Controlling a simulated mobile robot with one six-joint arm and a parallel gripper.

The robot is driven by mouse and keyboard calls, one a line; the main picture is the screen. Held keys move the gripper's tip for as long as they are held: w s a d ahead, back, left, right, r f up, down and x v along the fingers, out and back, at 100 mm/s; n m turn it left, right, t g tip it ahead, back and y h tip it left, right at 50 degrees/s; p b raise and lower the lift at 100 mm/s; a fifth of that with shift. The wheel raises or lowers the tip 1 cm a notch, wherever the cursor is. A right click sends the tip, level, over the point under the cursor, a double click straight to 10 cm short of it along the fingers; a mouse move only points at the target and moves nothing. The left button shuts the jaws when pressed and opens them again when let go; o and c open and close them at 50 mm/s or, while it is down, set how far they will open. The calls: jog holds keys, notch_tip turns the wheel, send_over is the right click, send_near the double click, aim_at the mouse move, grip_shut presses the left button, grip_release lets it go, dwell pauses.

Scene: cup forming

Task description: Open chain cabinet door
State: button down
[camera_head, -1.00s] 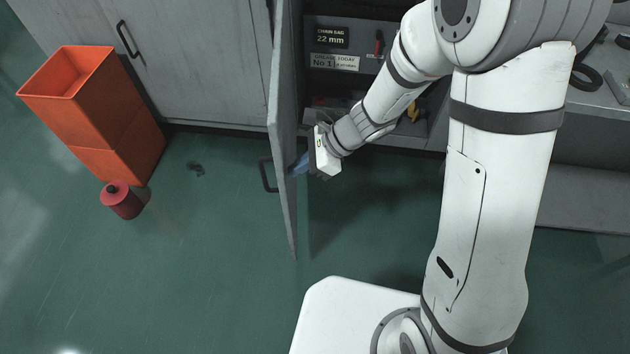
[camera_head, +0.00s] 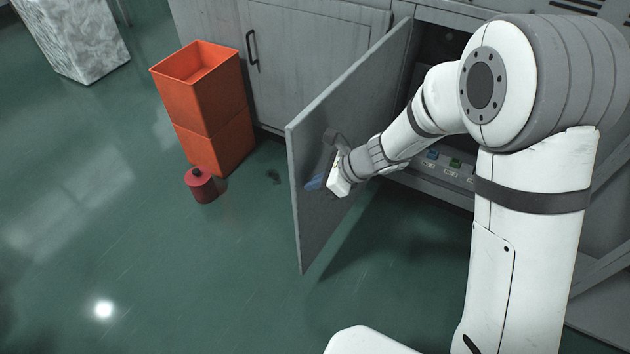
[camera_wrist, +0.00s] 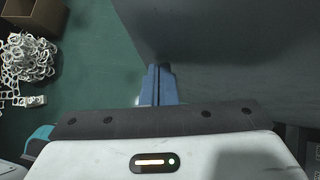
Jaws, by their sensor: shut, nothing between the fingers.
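The grey chain cabinet door (camera_head: 372,92) stands open, swung out to the left, with its inner face toward my arm. Its outer handle is hidden. My gripper (camera_head: 314,183) is shut and empty, its blue fingers at the door's inner face near the free edge; I cannot tell whether they touch it. In the wrist view, the shut fingers (camera_wrist: 160,72) sit beside the lower part of a large grey panel (camera_wrist: 235,50), which looks like the door. The cabinet interior (camera_head: 450,165) is partly hidden by my arm; small coloured items show on its lower shelf.
Orange stacked bins (camera_head: 208,115) and a red canister (camera_head: 201,187) stand left of the door, near a closed neighbouring door (camera_head: 310,55) with a dark handle. The wrist view shows a pile of chain (camera_wrist: 28,60) on the floor. Green floor in front is clear.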

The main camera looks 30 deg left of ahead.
jog(key=d+r+p, duration=0.2)
jog(key=d+r, duration=0.5)
jog(key=d, duration=0.4)
jog(key=shift+s, duration=0.4)
jog(key=s+d+r+n+t+h+p, duration=0.1)
jog(key=s+d+r+n+h+p, duration=0.1)
jog(key=d+r, duration=0.6)
jog(key=s+d+r+n+t+h+p, duration=0.2)
jog(key=d+r+n+p, duration=0.5)
jog(key=d, duration=0.4)
jog(key=s+d+r+n+t+h+p, duration=0.1)
jog(key=s+d+r+n+h+p, duration=0.3)
jog(key=d+r, duration=0.5)
jog(key=d+n+p, duration=0.1)
jog(key=n, duration=0.1)
jog(key=shift+s+d+r+n+h, duration=0.15)
jog(key=shift+d+r+n+h, duration=0.05)
jog(key=shift+r+n+h, duration=0.2)
